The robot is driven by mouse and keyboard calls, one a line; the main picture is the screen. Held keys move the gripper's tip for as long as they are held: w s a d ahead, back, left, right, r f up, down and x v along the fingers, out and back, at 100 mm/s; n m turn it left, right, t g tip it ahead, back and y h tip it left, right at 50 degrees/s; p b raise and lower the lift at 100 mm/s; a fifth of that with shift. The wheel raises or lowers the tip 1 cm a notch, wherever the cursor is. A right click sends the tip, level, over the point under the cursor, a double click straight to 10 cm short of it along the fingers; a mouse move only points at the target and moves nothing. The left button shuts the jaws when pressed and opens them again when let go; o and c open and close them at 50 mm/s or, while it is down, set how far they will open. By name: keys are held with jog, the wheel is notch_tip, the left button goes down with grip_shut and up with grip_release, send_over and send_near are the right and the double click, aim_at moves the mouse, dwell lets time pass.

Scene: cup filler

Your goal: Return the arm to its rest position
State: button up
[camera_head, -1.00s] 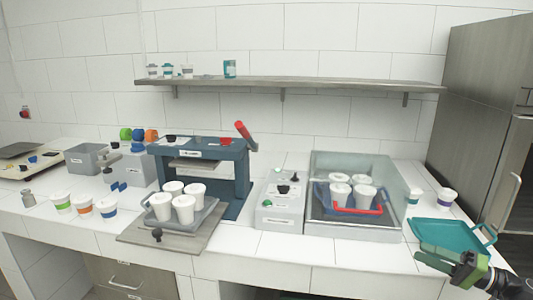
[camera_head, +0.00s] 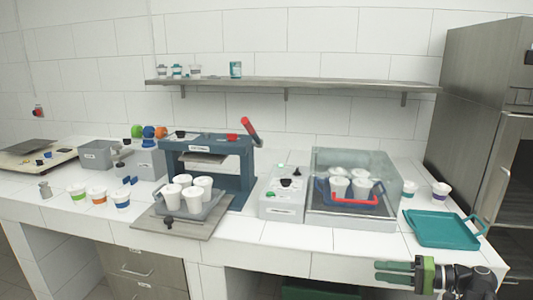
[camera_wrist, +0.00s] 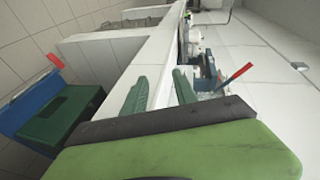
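My gripper (camera_head: 378,271) is at the lower right of the head view, in front of the counter's front edge, with its fingers pointing left. In the wrist view the two green fingers (camera_wrist: 160,82) stand apart with nothing between them, so it is open and empty. My arm shows only in part, behind the gripper at the right. The teal tray (camera_head: 440,229) lies flat and empty on the right end of the counter, apart from my gripper.
The white counter (camera_head: 330,266) runs behind my gripper. On it stand a clear-walled bin (camera_head: 395,185) with cups in a blue-red carrier, a grey control box (camera_head: 282,207) and a blue press (camera_head: 240,170). A steel cabinet (camera_head: 478,110) stands at right. A green bin (camera_wrist: 62,118) is below.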

jog(key=s+a+f+n+g+h, duration=0.25)
jog(key=a+f+g+h, duration=0.45)
jog(key=a+f+h, duration=0.9)
notch_tip(320, 180, up, 13)
jog(key=a+y+p, duration=0.1)
jog(key=y+p, duration=0.1)
jog(key=p, duration=1.4)
jog(key=shift+w+r+n, duration=0.15)
jog(key=shift+r+n, duration=0.05)
jog(key=shift+n, duration=0.15)
jog(key=shift+a, duration=0.1)
